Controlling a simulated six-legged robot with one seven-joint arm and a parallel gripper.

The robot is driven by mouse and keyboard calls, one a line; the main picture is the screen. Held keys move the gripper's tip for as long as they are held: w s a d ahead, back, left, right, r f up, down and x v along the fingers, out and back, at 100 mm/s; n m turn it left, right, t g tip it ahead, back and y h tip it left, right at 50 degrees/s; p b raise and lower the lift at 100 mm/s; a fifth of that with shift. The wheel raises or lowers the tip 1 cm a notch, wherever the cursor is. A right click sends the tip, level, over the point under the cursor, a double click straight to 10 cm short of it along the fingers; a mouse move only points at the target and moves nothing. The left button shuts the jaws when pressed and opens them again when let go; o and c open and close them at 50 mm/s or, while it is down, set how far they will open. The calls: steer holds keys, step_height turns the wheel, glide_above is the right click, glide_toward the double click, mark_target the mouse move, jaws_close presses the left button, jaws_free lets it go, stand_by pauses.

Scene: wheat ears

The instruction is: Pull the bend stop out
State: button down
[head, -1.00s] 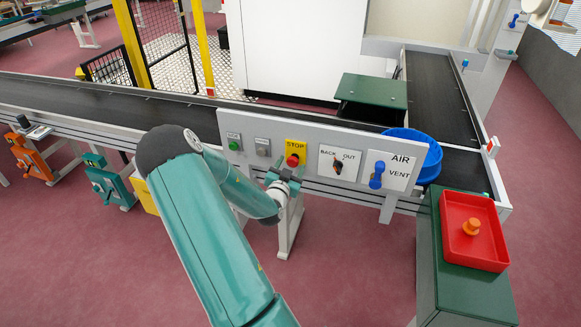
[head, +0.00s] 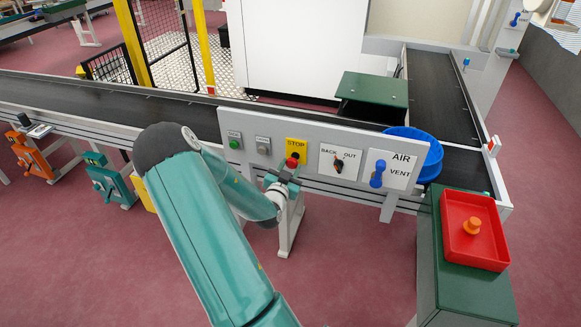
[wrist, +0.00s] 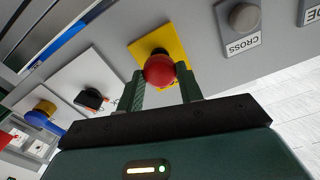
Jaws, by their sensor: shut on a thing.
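The bend stop is a red mushroom button (head: 292,162) on a yellow STOP plate (head: 297,147), set in the grey control panel beside the conveyor. In the wrist view the red button (wrist: 159,69) sits between the two green fingers of my gripper (wrist: 162,84), in front of its yellow plate (wrist: 178,43). My gripper (head: 283,173) is shut on the button in the head view. A dark stem or collar shows behind the red head. The fingers cover part of the button in the head view.
Left of the stop are a green button (head: 235,143) and a grey one (head: 263,146). Right are a black BACK/OUT selector (head: 338,164) and a blue AIR/VENT handle (head: 377,173). A red tray (head: 453,240) holds an orange knob. A blue tub (head: 430,155) stands behind the panel.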

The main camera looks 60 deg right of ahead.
steer(key=c, duration=1)
jaws_free()
steer(key=shift+a, duration=0.25)
steer(key=shift+o, duration=0.5)
steer(key=shift+d, duration=0.15)
steer(key=s+a, duration=0.2)
steer(key=a, duration=1.1)
steer(key=shift+a, duration=0.35)
steer(key=shift+s, duration=0.1)
